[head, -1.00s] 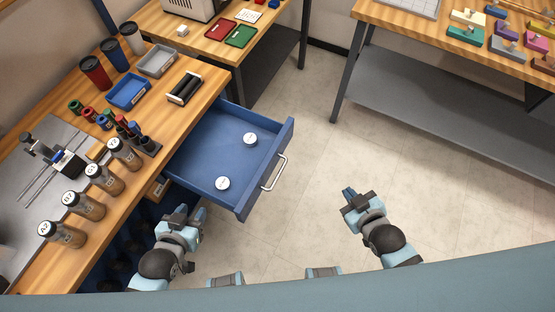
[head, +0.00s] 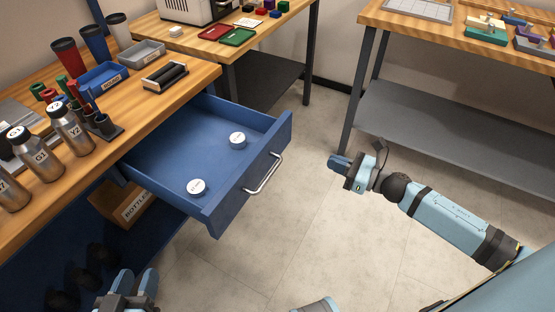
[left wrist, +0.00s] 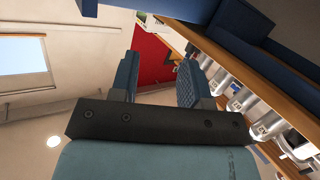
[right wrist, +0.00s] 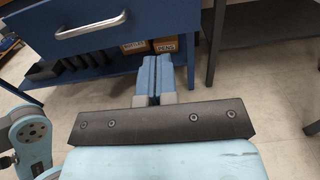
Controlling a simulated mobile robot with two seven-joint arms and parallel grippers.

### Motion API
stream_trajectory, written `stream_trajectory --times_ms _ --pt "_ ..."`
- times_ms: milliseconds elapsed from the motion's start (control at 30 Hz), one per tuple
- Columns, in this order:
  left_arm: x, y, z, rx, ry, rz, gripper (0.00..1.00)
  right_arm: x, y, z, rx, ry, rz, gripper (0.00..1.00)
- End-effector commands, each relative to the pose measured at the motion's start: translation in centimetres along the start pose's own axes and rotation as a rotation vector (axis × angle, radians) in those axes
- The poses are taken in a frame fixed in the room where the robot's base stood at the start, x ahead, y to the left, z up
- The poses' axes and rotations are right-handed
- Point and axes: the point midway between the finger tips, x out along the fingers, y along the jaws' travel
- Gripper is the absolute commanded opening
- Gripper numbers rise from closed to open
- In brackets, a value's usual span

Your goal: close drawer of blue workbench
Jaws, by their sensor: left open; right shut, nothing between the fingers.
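The blue drawer (head: 240,195) of the workbench (head: 150,103) stands pulled out, with a silver bar handle (head: 264,174) on its front. In the right wrist view the handle (right wrist: 92,27) shows at the upper left, beyond the fingers (right wrist: 155,78). My left gripper (head: 137,283) is open and empty, low at the left below the drawer.
Bottles (head: 71,128), cups and small trays stand on the wooden top. A box marked "BOTTLES" (head: 130,206) sits on the shelf under the drawer. A second table (head: 430,118) stands at the right. The floor (head: 270,250) in front of the drawer is clear.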

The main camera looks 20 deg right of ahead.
Motion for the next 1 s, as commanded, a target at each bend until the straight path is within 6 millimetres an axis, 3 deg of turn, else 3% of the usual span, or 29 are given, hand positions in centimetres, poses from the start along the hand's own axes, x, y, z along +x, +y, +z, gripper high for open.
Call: stream_trajectory --times_ms 267,700,1000 --pt "0.1 0.3 -0.5 -0.004 0.029 0.01 0.43 2.9 -0.1 0.1 -0.023 -0.003 0.007 0.0" --pt "0.3 0.9 -1.9 -0.014 0.103 0.034 0.43 11.1 -0.1 0.1 -0.019 -0.002 0.004 0.0" --pt "0.4 1.4 -2.8 -0.021 0.146 0.05 0.43 13.8 0.0 0.0 -0.018 0.0 0.004 0.0"
